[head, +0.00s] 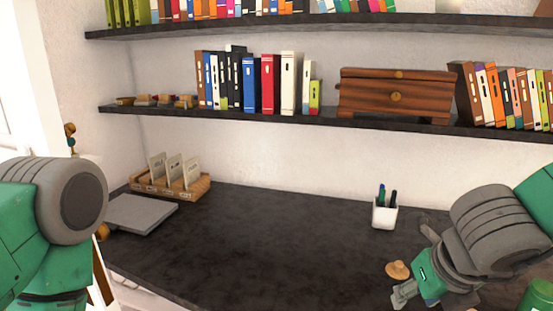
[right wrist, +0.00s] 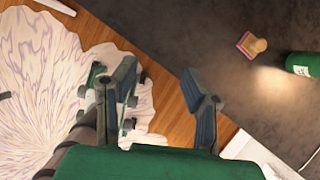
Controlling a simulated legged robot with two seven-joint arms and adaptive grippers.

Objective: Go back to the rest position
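My right gripper (head: 412,268) is at the lower right of the head view, by the near right part of the dark desk (head: 250,235). In the right wrist view my right gripper (right wrist: 158,74) has its two fingers spread apart with nothing between them. Beyond the fingers are the wooden floor and a pale patterned rug. My left arm enters at the left edge of the head view, bent beside the desk's left end. Its gripper is not visible there.
A stamp with a wooden knob (head: 397,269) and a green bottle (right wrist: 303,64) are near my right gripper. A white pen cup (head: 384,214), a grey laptop-like slab (head: 142,214) and a wooden card holder (head: 171,188) stand on the desk. Its middle is clear. Shelves (head: 300,118) hang above.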

